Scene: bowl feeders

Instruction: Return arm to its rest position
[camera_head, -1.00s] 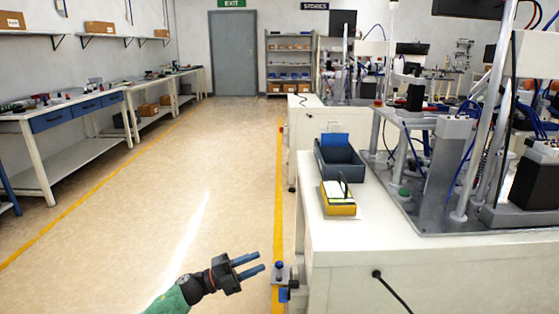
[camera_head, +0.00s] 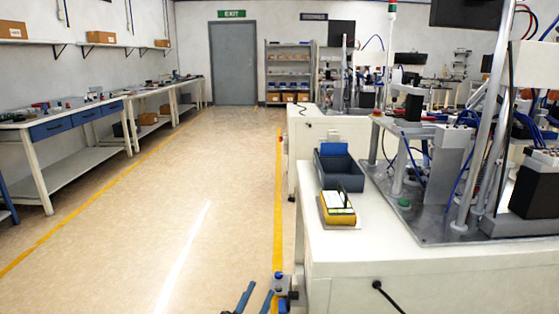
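The gripper is over the floor, left of the white machine bench (camera_head: 400,252). The rest of the left arm is below the picture.
A dark blue bin (camera_head: 349,180) and a yellow box (camera_head: 336,217) sit on the bench's near left part. The aisle floor (camera_head: 160,220) is clear.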

